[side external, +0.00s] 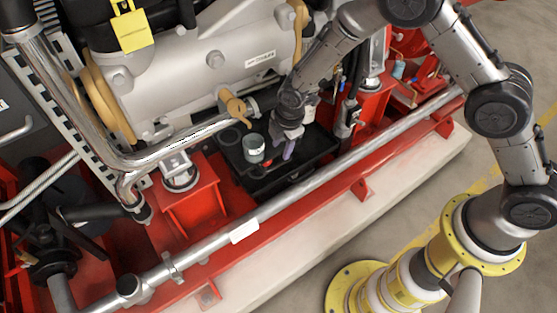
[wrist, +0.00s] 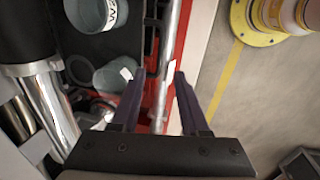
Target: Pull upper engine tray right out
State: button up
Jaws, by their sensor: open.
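The black engine tray (side external: 315,152) sits low under the grey engine, inside the red frame. It also shows in the wrist view as a dark surface with a raised black edge (wrist: 126,42) on the upper left. My gripper (side external: 289,149) points down over the tray's front half in the side view, its purple fingers apart. In the wrist view my gripper (wrist: 156,80) is open, with nothing held between its fingers. A black bar-like part at the tray's edge lies ahead of the fingers; contact cannot be told.
A grey-green cup (side external: 254,148) and small items lie on the tray. A silver pipe (side external: 300,190) runs along the red frame (side external: 350,187) in front. A tan valve handle (side external: 235,107) juts out behind. The floor (wrist: 250,95) to the right is mostly clear.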

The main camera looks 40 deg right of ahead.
aim_at(278, 165)
jog(key=f, duration=0.2)
jog(key=w+f, duration=0.1)
jog(key=f, duration=0.5)
jog(key=shift+w+f, duration=0.2)
jog(key=shift+w, duration=0.1)
jog(key=shift+c, duration=0.3)
grip_shut()
dwell(0.7)
